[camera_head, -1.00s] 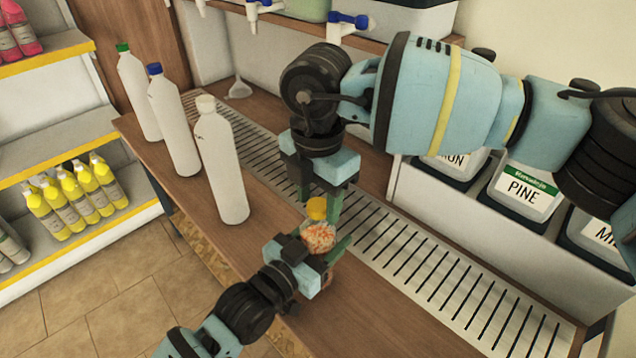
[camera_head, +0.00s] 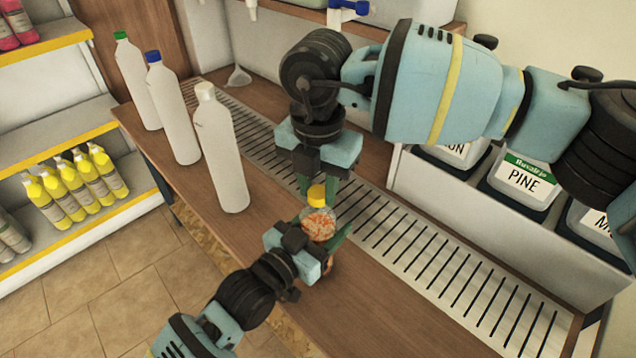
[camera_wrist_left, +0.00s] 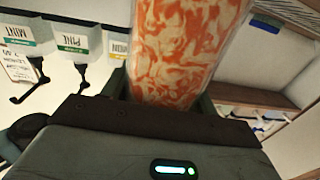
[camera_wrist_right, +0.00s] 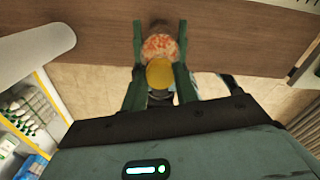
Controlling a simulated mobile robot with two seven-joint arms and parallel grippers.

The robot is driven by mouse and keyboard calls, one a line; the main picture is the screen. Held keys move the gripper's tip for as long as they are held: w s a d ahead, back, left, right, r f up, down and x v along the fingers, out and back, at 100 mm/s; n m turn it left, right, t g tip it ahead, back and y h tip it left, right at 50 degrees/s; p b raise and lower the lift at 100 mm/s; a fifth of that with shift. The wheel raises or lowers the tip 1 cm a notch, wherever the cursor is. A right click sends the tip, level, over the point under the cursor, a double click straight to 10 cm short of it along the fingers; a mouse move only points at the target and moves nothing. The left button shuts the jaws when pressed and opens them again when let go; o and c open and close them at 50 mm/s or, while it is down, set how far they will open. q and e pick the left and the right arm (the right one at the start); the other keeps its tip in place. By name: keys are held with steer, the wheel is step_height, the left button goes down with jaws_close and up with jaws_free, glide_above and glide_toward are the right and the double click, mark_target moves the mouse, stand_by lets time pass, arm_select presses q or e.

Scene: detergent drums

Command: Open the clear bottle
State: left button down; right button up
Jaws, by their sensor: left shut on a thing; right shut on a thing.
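The clear bottle (camera_head: 319,224) has a yellow cap (camera_head: 316,195) and orange-and-white contents, and stands upright over the wooden counter. My left gripper (camera_head: 322,243) is shut on the bottle's body from the front; in the left wrist view the bottle (camera_wrist_left: 185,45) fills the space between the fingers. My right gripper (camera_head: 318,190) comes from above and is shut on the yellow cap. In the right wrist view the cap (camera_wrist_right: 160,73) sits between the green fingers, in line with the bottle body (camera_wrist_right: 160,46). Whether the cap is still seated or loosened I cannot tell.
Three white bottles with green (camera_head: 137,80), blue (camera_head: 172,110) and white (camera_head: 220,150) caps stand on the counter (camera_head: 400,325) to the left. A slotted drain grate (camera_head: 440,270) runs behind. Labelled drums (camera_head: 522,182) stand at right. A shelf (camera_head: 60,110) with yellow bottles is at left.

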steer(key=n, duration=1.2)
steer(key=shift+n, duration=0.3)
steer(key=n, duration=1.2)
steer(key=shift+n, duration=0.3)
steer(key=n, duration=1.2)
steer(key=shift+r+n, duration=0.1)
steer(key=shift+n, duration=0.2)
steer(key=n, duration=1.2)
steer(key=shift+n, duration=0.4)
